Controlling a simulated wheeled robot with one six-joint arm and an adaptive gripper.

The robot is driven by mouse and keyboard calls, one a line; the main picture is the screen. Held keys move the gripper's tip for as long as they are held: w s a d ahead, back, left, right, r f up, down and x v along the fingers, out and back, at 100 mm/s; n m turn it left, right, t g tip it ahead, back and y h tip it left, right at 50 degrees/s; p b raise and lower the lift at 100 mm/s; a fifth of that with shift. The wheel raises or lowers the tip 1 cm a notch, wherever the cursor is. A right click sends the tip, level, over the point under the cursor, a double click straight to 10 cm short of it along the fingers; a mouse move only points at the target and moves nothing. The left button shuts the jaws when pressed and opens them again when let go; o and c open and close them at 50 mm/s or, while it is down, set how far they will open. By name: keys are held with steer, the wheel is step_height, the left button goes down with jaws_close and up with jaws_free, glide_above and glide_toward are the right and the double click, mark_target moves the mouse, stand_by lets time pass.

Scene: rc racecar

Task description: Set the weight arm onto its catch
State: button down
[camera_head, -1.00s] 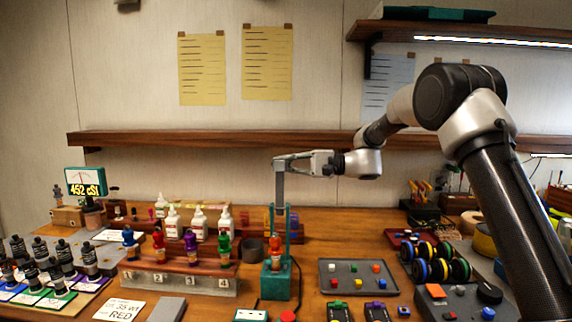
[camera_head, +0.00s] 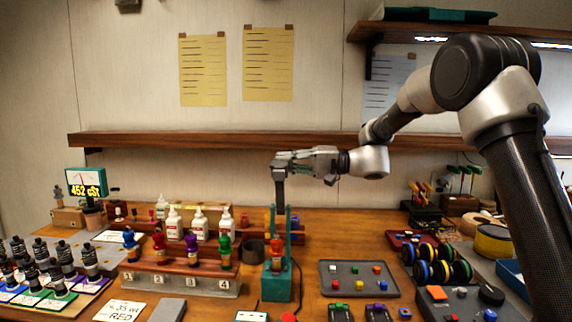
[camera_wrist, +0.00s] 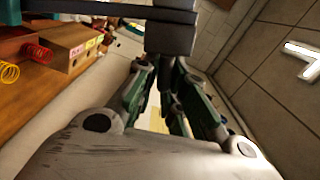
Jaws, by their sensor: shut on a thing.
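The teal stand (camera_head: 278,286) stands upright on the bench, with a red-orange bottle (camera_head: 276,254) in it and a slim teal post (camera_head: 288,225). The weight arm (camera_head: 280,190) shows as a dark grey bar above the stand. My gripper (camera_head: 281,160) is shut on the end of this bar, high over the stand. In the wrist view the weight arm (camera_wrist: 172,38) is a dark block at the fingertips, with a bar running left. The catch cannot be made out, and I cannot tell whether the arm touches it.
A rack (camera_head: 180,279) with coloured-cap bottles and white dropper bottles (camera_head: 199,223) stand left of the stand. A grey tray (camera_head: 358,279) of small cubes lies to its right. A wooden shelf (camera_head: 230,139) runs along the wall behind my gripper.

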mark_target(284, 168)
steer(key=s+n, duration=0.2)
steer(key=s, duration=0.1)
steer(key=s+n, duration=0.3)
steer(key=shift+s+a+n, duration=0.15)
steer(key=shift+s+n, duration=0.15)
steer(key=s+f+n, duration=0.5)
steer(key=s, duration=0.1)
steer(key=shift+s+f, duration=0.15)
steer(key=shift+s+a+f, duration=0.1)
steer(key=c, duration=1.5)
jaws_free()
steer(key=shift+s, duration=0.15)
